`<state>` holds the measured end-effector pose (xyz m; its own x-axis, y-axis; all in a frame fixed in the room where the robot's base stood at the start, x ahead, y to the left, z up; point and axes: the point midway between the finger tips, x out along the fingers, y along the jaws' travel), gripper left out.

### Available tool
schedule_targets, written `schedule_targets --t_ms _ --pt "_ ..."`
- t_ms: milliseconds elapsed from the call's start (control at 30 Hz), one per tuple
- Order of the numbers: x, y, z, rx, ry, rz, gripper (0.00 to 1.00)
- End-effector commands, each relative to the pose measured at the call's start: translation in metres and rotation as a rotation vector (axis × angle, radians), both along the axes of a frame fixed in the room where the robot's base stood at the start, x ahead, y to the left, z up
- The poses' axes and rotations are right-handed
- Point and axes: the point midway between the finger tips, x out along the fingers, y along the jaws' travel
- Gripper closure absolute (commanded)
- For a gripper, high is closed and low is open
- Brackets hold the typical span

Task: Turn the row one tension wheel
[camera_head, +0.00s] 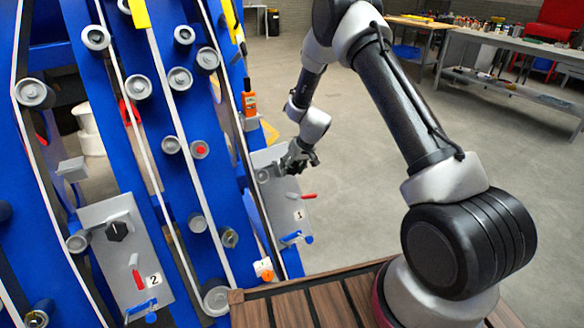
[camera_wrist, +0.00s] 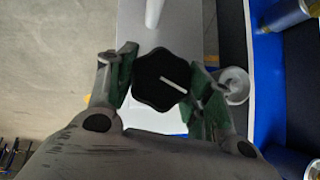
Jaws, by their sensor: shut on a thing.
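The row one tension wheel (camera_wrist: 158,82) is a black lobed knob with a white pointer line, seen in the wrist view. The line slants from upper left to lower right. My gripper (camera_wrist: 163,84) has its green-padded fingers on either side of the knob and is shut on it. In the head view my gripper (camera_head: 298,160) reaches the grey panel marked 1 (camera_head: 298,215), and the knob there is mostly hidden by the gripper. A red-handled lever (camera_head: 308,196) sits lower on the same panel.
A second grey panel marked 2 (camera_head: 128,250) with its own black knob (camera_head: 117,231) stands at left. Blue frame plates with rollers and white belts fill the left. An orange bottle (camera_head: 249,98) stands above panel 1. Open floor lies at right, before a workbench (camera_head: 510,70).

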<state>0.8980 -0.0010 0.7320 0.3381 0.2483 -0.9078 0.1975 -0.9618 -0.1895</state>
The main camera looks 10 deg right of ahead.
Motion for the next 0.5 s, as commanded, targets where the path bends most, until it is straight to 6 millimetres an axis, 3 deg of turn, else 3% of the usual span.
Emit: schedule_targets --t_ms 500 --pt "0.0004 -0.0036 -0.0012 0.279 0.090 -0.172 0.73"
